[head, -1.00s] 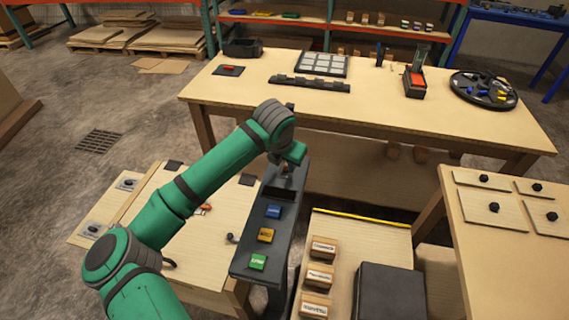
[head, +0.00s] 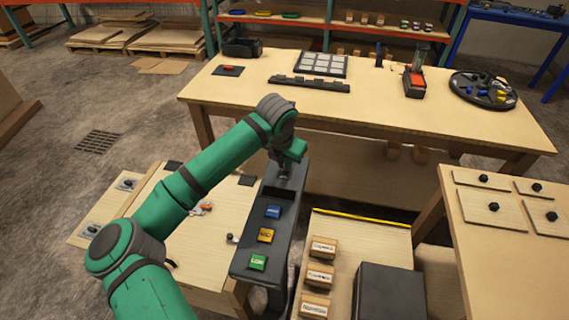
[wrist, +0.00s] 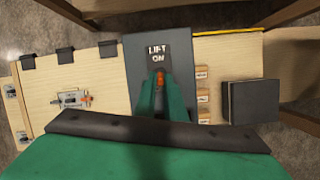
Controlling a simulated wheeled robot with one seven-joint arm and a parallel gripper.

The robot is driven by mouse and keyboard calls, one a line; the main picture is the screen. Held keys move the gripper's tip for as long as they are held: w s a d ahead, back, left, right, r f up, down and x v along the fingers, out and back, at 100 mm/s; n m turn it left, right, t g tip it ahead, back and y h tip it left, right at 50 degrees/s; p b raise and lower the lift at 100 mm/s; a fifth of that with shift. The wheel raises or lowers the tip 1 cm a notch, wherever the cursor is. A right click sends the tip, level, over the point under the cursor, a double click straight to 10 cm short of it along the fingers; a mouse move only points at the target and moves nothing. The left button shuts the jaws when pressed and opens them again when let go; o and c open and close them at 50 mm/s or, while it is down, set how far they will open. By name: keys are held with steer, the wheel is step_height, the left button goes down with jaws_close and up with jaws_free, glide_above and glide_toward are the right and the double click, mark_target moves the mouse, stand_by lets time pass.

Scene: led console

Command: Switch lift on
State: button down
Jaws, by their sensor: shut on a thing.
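The dark console (head: 245,263) stands in the middle of the head view, with blue, orange and green buttons down its face. A small orange switch piece (wrist: 160,78) shows just below this text. My gripper (head: 284,172) is at the console's far end. In the wrist view its two green fingers (wrist: 161,88) are shut on the orange switch piece. The fingers hide the lower part of the switch and the console below it.
A wooden panel with fittings (head: 180,230) lies left of the console. To its right are several labelled wooden blocks (head: 320,275) and a black box (head: 388,292). A long table (head: 400,115) with trays stands beyond, and a table with knobbed plates (head: 480,250) is at right.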

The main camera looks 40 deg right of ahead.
steer(key=g+y, duration=0.1)
steer(key=w+d+y, duration=0.1)
steer(key=g+y, duration=0.1)
steer(key=shift+w+d+r+g, duration=0.2)
steer(key=shift+d+r+g, duration=0.1)
steer(key=shift+d, duration=0.1)
steer(key=shift+w+d+f+g+y, duration=0.15)
steer(key=shift+w+d+g+y, duration=0.15)
steer(key=shift+g+y, duration=0.35)
steer(key=shift+w+d+f+g+y, duration=0.1)
steer(key=shift+w+d+g+y, duration=0.2)
steer(key=shift+g+y, duration=0.35)
steer(key=shift+y, duration=0.3)
steer(key=shift+w+f+g+y, duration=0.1)
steer(key=shift+f+g+y, duration=0.05)
steer(key=shift+g+y, duration=0.15)
steer(key=c, duration=1.8)
jaws_free()
steer(key=shift+w, duration=0.1)
steer(key=shift+d, duration=0.1)
